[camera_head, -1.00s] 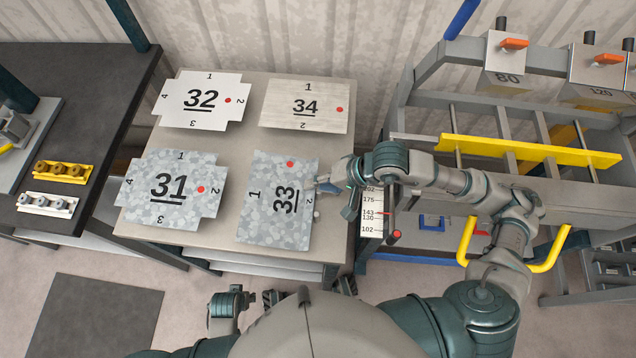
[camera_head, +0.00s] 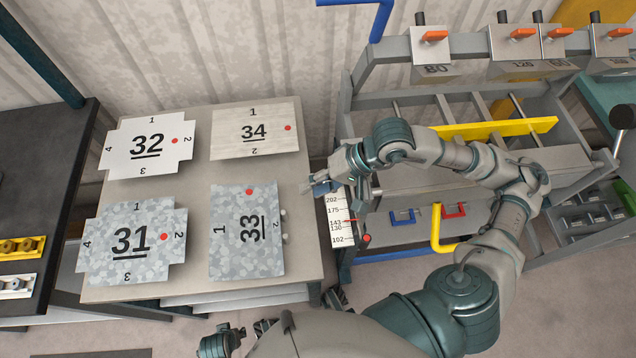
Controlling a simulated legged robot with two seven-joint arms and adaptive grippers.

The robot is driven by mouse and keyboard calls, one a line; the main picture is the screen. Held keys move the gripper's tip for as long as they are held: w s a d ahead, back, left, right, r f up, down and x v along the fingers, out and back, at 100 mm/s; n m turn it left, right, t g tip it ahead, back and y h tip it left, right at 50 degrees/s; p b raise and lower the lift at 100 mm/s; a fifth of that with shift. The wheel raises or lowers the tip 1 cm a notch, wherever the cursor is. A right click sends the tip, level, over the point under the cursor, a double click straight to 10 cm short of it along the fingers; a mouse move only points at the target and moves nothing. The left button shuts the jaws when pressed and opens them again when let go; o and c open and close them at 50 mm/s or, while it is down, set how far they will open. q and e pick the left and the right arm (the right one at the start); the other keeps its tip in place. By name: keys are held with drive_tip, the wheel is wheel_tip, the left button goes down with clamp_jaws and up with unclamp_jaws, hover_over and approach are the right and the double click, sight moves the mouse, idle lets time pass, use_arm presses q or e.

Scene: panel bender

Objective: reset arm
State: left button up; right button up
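My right arm reaches in from the lower right and bends over the front of the grey bender. My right gripper (camera_head: 338,192) is above the gap between the panel table and the bender, near the top of the measuring scale (camera_head: 339,222). Its fingers look spread, with no object between them. It is to the right of panel 33 (camera_head: 230,262) and appears clear of it. My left gripper (camera_head: 221,342) is low at the bottom edge, in front of the table. Its fingers are small and partly hidden, so their opening is unclear.
The beige table (camera_head: 196,190) carries panels 31 (camera_head: 100,261), 32 (camera_head: 125,165), 33 and 34 (camera_head: 235,147). The bender (camera_head: 560,160) has a yellow bar (camera_head: 500,129), yellow handle (camera_head: 437,232) and tagged blocks (camera_head: 432,66). A dark bench (camera_head: 50,195) stands left. Floor shows at the bottom.

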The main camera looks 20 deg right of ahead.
drive_tip(key=shift+s+d+r, duration=0.15)
drive_tip(key=shift+d+r, duration=0.15)
drive_tip(key=shift+r, duration=0.05)
drive_tip(key=shift+a, duration=0.1)
